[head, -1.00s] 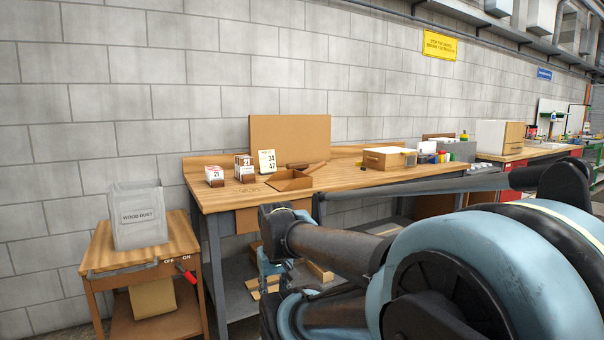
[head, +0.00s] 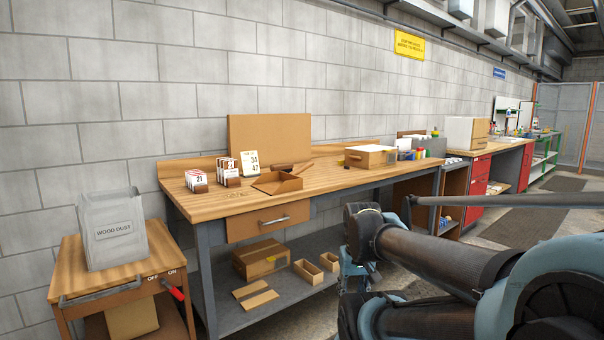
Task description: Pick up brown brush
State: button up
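A small brown object that may be the brown brush (head: 283,167) lies on the wooden workbench (head: 220,206), at the back edge of an open brown cardboard box (head: 278,184). It is too small to identify for sure. My arm is at the lower right, in front of the bench. What looks like my gripper (head: 353,275) hangs below the bench top, well apart from the brown object. Its fingers are too small and partly hidden by my arm, so I cannot tell whether they are open.
Number cards on blocks (head: 197,181) and a white sign (head: 250,163) stand left of the box. A brown board (head: 269,140) leans on the wall. A small table (head: 70,278) bears a wood dust bin (head: 112,230).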

aim_at(288, 167)
jog(key=z, duration=0.05)
jog(key=i, duration=1)
jog(key=u, duration=0.05)
